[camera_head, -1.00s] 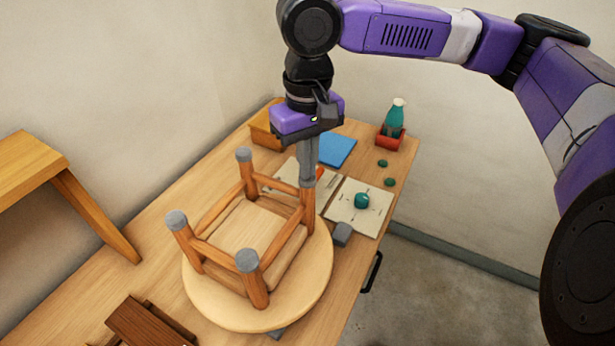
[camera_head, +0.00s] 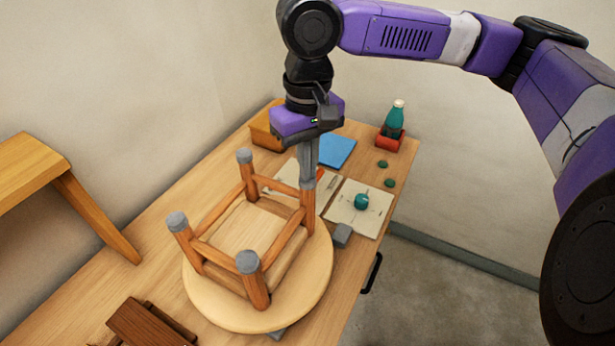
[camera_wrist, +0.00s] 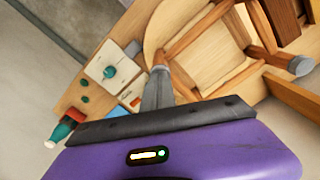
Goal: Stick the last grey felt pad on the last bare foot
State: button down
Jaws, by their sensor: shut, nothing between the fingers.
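Grey pads cap three feet: the back left foot (camera_head: 244,155), the left foot (camera_head: 177,221) and the front foot (camera_head: 247,261). My gripper (camera_head: 309,172) is shut, pointing down with its fingertips at the top of the right leg (camera_head: 308,208). The fingers hide most of that foot, so I cannot tell whether the grey at its top is a pad. In the wrist view, my shut fingers (camera_wrist: 158,80) meet the leg end.
A grey block (camera_head: 342,235) lies beside the board. A pale sheet (camera_head: 372,222) carries a teal round object (camera_head: 361,201). A teal bottle (camera_head: 395,118) stands in a red tray (camera_head: 388,142). Dark wood (camera_head: 150,322) lies front left.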

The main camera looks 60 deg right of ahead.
jog(key=shift+r+p, duration=2.65)
jog(key=shift+r, duration=0.25)
